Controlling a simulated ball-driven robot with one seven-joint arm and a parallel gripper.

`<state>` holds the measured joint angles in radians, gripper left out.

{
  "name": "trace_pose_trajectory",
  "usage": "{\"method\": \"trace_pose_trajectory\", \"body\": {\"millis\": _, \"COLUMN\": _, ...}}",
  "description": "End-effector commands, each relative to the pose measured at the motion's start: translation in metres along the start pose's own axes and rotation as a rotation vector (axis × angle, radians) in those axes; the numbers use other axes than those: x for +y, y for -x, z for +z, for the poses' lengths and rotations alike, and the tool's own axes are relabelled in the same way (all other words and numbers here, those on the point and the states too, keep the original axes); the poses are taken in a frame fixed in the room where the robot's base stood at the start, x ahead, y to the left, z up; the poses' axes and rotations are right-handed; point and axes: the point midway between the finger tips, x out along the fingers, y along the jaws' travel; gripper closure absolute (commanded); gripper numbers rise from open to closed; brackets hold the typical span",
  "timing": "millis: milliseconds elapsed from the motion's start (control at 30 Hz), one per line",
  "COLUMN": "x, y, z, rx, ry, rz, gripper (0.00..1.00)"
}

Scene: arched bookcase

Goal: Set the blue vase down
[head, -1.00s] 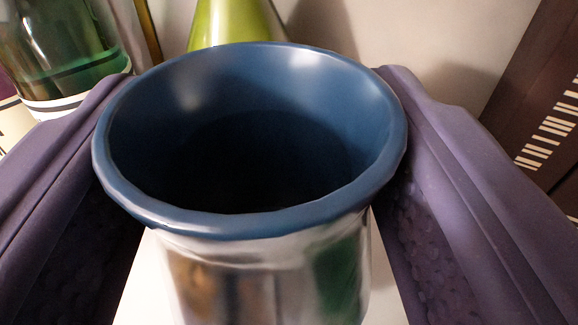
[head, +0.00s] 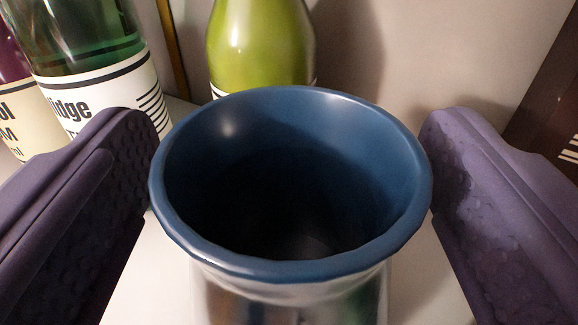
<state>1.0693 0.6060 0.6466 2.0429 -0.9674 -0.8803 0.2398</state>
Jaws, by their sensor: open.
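The blue vase (head: 290,272) has a blue rim and inside and a shiny, mirror-like outer wall. It stands upright on the white shelf (head: 140,285), in the middle of the head view; its foot is out of frame. My gripper (head: 288,150) is open, with one purple finger on each side of the vase. A gap shows between the right finger and the vase wall. The left finger's tip is close to the rim, and I cannot tell if it touches.
A yellow-green bottle (head: 260,45) stands behind the vase. A dark green bottle (head: 85,50) with a white label stands at the left, with a dark bottle (head: 12,60) at the left edge. A dark brown object (head: 548,100) stands at the right. The pale back wall is close behind.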

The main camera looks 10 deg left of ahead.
Motion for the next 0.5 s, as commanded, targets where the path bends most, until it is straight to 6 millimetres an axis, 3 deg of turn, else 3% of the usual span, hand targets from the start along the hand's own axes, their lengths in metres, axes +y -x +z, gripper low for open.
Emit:
{"method": "trace_pose_trajectory", "body": {"millis": 300, "x": 0.001, "y": 0.069, "z": -0.003, "rx": -0.004, "ry": -0.002, "rz": 0.005, "gripper": 0.11}}
{"method": "trace_pose_trajectory", "body": {"millis": 500, "x": 0.001, "y": 0.105, "z": -0.001, "rx": -0.003, "ry": -0.002, "rz": 0.003, "gripper": 0.11}}
